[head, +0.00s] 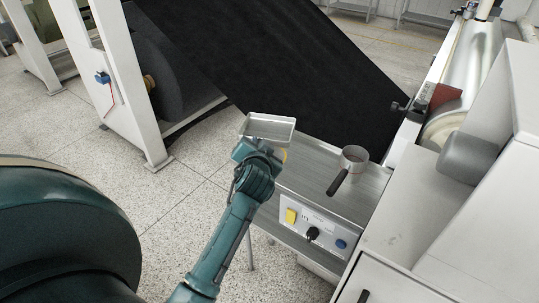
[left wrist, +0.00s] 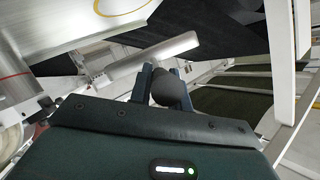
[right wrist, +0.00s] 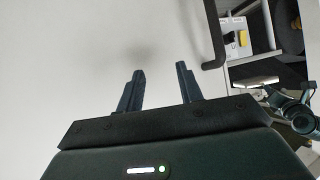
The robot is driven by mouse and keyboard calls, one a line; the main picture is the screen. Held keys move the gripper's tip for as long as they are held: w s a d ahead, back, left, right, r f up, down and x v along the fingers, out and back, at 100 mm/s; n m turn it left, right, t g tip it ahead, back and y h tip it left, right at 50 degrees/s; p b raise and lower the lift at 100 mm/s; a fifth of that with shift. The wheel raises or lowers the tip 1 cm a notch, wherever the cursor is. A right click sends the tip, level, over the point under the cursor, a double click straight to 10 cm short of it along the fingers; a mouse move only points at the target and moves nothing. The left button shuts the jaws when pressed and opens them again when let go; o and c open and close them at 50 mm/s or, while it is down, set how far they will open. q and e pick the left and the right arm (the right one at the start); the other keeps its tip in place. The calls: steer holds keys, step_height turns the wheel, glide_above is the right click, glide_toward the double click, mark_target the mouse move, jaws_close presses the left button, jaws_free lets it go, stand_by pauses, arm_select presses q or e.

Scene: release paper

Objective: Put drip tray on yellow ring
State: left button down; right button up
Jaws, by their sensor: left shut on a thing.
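The drip tray (head: 268,127) is a shallow grey metal tray, held near the far left corner of a metal-topped bench. My left gripper (head: 258,150) is shut on its dark handle (left wrist: 168,88); the tray (left wrist: 150,60) also shows beyond the fingers in the left wrist view. The yellow ring (left wrist: 120,8) is partly visible on the metal surface at the top of that view, apart from the tray. In the head view only a yellowish sliver shows beside my gripper; the rest is hidden. My right gripper (right wrist: 160,90) is open and empty in the right wrist view.
A metal cup with a dark handle (head: 354,158) stands on the bench top (head: 310,180). The bench front carries a control panel (head: 313,229) with a yellow switch and knobs. A black sheet (head: 300,70) slopes behind. A white machine with rollers (head: 465,75) stands right.

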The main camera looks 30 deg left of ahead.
arm_select(q)
step_height(320, 180, down, 8)
steer(key=b, duration=0.1)
steer(key=shift+f, duration=0.2)
arm_select(e)
steer(key=shift+a+f, duration=0.15)
steer(key=shift+a, duration=0.15)
arm_select(q)
steer(key=shift+f+b, duration=0.2)
steer(key=shift+b, duration=0.15)
steer(key=c, duration=1.3)
jaws_free()
steer(key=shift+s, duration=0.1)
arm_select(e)
steer(key=shift+f, duration=0.1)
arm_select(q)
steer(key=shift+r, duration=0.2)
arm_select(e)
steer(key=shift+r, duration=0.2)
arm_select(q)
steer(key=shift+p, duration=0.3)
arm_select(e)
steer(key=shift+d, duration=0.1)
